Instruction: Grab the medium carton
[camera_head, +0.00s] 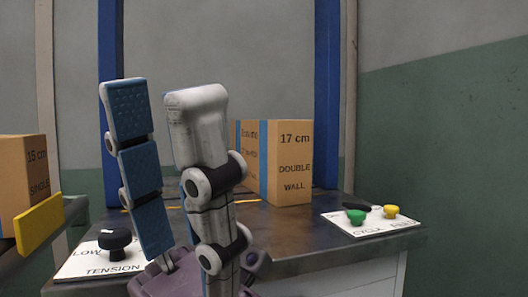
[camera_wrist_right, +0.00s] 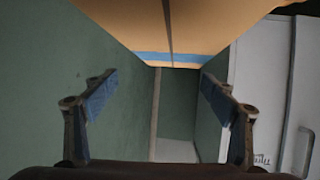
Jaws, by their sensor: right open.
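Another carton (camera_head: 24,180) marked "15 cm" is cut off at the left edge. Neither label says medium. In the right wrist view my right gripper (camera_wrist_right: 158,95) is open and empty. A tan carton (camera_wrist_right: 168,25) with a blue stripe lies across the top of that view, beyond the fingers; I cannot tell which carton it is.
The dark counter (camera_head: 290,235) has a panel (camera_head: 375,222) with a green button (camera_head: 356,216) and yellow button (camera_head: 392,211) at right. A black knob (camera_head: 114,239) stands on a "TENSION" panel at left.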

